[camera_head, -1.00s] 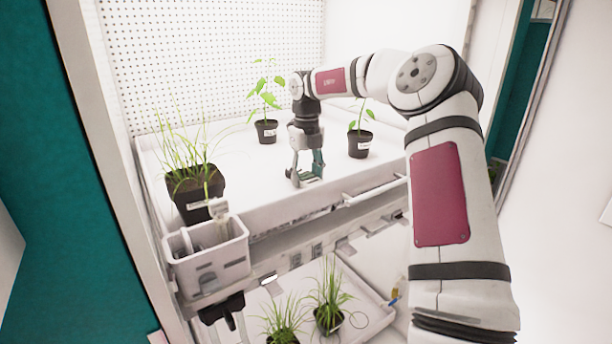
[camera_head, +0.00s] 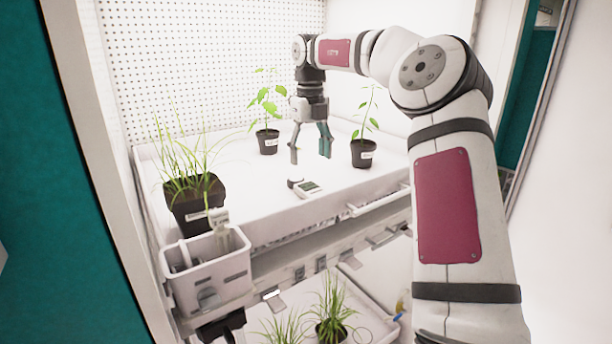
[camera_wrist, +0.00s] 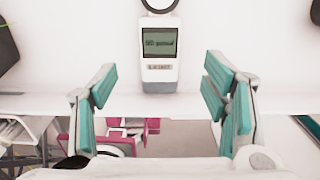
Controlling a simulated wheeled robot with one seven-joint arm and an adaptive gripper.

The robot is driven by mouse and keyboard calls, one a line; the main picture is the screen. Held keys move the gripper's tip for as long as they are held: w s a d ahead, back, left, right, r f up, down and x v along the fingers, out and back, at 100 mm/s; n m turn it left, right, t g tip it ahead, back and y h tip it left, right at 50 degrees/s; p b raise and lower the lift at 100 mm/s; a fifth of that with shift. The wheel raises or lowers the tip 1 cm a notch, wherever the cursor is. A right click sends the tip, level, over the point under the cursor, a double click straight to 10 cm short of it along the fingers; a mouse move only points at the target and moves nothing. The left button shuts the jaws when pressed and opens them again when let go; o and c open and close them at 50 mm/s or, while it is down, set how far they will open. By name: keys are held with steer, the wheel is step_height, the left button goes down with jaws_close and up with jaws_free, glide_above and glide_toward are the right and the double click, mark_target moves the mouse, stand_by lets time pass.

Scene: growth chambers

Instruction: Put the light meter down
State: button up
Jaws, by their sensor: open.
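The light meter (camera_head: 308,190) lies on the white shelf tray (camera_head: 270,205) near its front edge, screen up. In the wrist view the light meter (camera_wrist: 159,55) shows a greenish display and a round sensor at its top, between and beyond my fingers. My gripper (camera_head: 311,158) is open and empty, above the light meter and apart from it. In the wrist view both teal-padded fingers of my gripper (camera_wrist: 165,95) are spread wide with nothing between the pads.
Potted seedlings (camera_head: 267,140) and (camera_head: 363,150) stand behind and right of the meter. A grassy pot (camera_head: 195,205) stands left. A white caddy (camera_head: 207,275) hangs at the front left. More grass pots (camera_head: 332,328) sit on the lower shelf. A perforated wall closes the back.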

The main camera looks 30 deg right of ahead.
steer(key=shift+r, duration=1.5)
steer(key=shift+s, duration=0.1)
